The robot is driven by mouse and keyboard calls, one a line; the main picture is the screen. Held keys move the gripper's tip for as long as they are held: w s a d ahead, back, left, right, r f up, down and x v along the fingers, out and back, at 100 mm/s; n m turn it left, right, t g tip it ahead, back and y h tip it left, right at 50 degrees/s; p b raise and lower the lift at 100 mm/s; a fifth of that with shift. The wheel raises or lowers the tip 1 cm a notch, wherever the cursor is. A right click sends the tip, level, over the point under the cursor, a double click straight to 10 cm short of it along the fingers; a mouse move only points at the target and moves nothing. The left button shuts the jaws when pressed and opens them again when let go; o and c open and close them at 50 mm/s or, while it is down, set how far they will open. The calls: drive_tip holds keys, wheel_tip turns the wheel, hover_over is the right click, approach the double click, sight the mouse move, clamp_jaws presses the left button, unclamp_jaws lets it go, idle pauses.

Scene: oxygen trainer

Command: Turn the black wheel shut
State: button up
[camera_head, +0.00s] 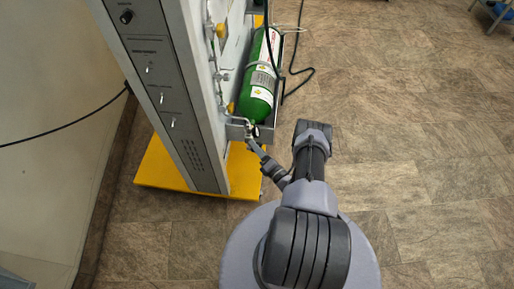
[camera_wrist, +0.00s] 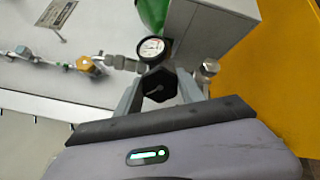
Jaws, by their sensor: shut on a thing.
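The black wheel (camera_wrist: 158,84) is a small faceted knob in the middle of the wrist view. My gripper (camera_wrist: 159,92) is shut on it, with one grey finger on each side. A round pressure gauge (camera_wrist: 152,48) with a white face sits just beyond the wheel. In the head view my gripper (camera_head: 252,138) reaches the valve end of the green cylinder (camera_head: 258,104). The wheel is too small and covered there to make out. Part of the green cylinder (camera_wrist: 153,12) also shows at the top of the wrist view.
The grey panel cabinet (camera_head: 166,90) stands on a yellow base (camera_head: 160,179) left of the arm. Pipe fittings with a yellow knob (camera_wrist: 85,63) run left of the gauge. A black hose (camera_head: 298,62) hangs behind the cylinder.

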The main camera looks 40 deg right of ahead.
drive_tip(key=m, duration=0.4)
drive_tip(key=shift+m, duration=2)
drive_tip(key=shift+a, duration=0.1)
drive_tip(key=o, duration=1.4)
drive_tip(key=shift+c, duration=0.2)
drive_tip(key=shift+s, duration=0.1)
drive_tip(key=s+a+p, duration=0.2)
drive_tip(key=s+p, duration=0.1)
drive_tip(key=s, duration=1.4)
drive_tip(key=shift+p, duration=0.4)
